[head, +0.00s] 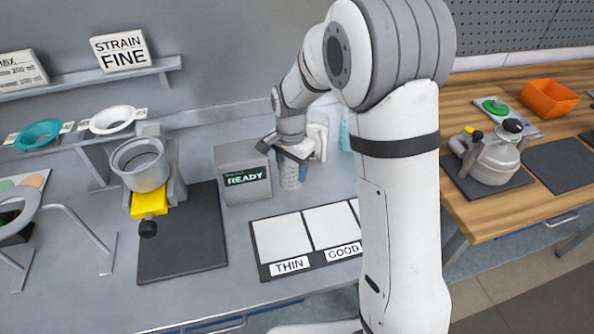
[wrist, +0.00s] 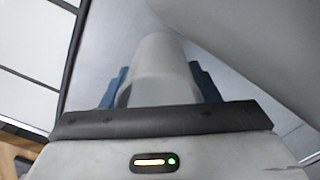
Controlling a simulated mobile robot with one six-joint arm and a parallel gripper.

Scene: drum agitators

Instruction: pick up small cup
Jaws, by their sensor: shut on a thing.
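My gripper (head: 297,175) is at the back of the grey bench, just right of the READY box. In the wrist view, my gripper (wrist: 160,85) has its blue fingers on either side of a pale grey round piece, which I take to be the small cup (wrist: 165,62). The fingers are shut on it. In the head view, a small grey ribbed shape, likely the cup (head: 289,178), shows below the wrist. My arm hides part of this spot, and I cannot tell whether the cup touches the bench.
The grey READY box (head: 243,174) stands close on the left. A board with THIN and GOOD panels (head: 290,267) lies in front. A white container (head: 318,130) stands behind the gripper. A grey pot (head: 139,165) with a yellow part stands at left. A wooden table (head: 500,100) is at right.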

